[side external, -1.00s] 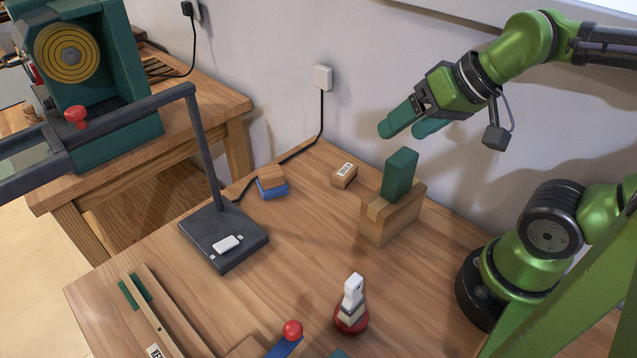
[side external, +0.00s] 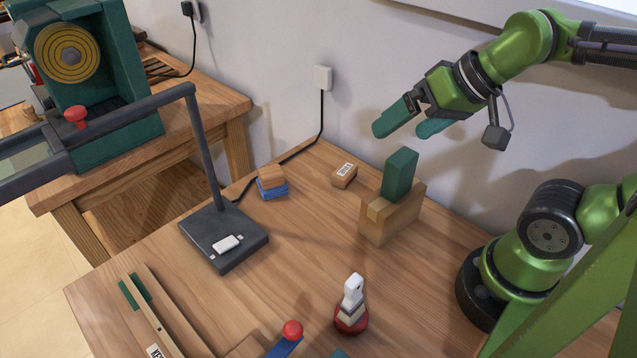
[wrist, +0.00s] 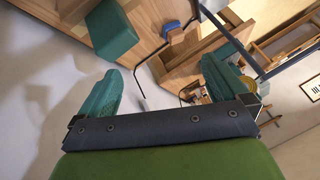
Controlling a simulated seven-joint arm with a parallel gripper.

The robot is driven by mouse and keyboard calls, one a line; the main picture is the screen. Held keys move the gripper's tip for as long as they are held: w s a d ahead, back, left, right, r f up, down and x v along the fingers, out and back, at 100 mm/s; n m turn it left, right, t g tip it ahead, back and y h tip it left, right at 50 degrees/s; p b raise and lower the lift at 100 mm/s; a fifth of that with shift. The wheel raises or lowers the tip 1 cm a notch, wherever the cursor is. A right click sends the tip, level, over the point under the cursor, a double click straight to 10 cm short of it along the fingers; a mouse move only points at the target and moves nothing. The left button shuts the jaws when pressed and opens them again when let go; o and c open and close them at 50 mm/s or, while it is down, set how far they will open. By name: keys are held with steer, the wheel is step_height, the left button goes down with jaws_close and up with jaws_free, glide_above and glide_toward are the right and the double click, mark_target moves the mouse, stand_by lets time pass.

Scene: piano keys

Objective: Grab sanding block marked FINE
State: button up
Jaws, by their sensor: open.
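A small wooden block with a white label (side external: 344,175) lies on the bench near the wall; its label is too small to read. A wood-topped block with a blue underside (side external: 272,182) lies further left, and it also shows in the wrist view (wrist: 174,34). I cannot tell which one is marked FINE. A green block (side external: 399,174) stands upright in a wooden holder (side external: 401,217); it is large at the upper left of the wrist view (wrist: 111,31). My gripper (side external: 402,129) is open and empty, in the air above the green block, its green fingers apart.
A dark stand with a post (side external: 225,238) and long arm stands on the bench's left. A white-topped piece on a red base (side external: 351,308) and a red knob (side external: 292,330) are near the front. A black cord runs to the wall outlet (side external: 322,78). Mid-bench is clear.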

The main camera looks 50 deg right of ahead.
steer(key=n+g+h, duration=0.2)
steer(key=n+g, duration=0.4)
steer(key=g, duration=0.1)
glide_above(345, 169)
step_height(345, 169, down, 8)
steer(key=r, duration=0.1)
steer(key=f, duration=1.1)
steer(key=shift+w+a+f, duration=0.1)
steer(key=shift+a+f, duration=0.15)
steer(key=shift+f, duration=0.1)
steer(key=f, duration=0.5)
steer(key=shift+d+f, duration=0.2)
steer(key=shift+f, duration=0.1)
steer(key=c, duration=1)
steer(key=shift+r, duration=0.15)
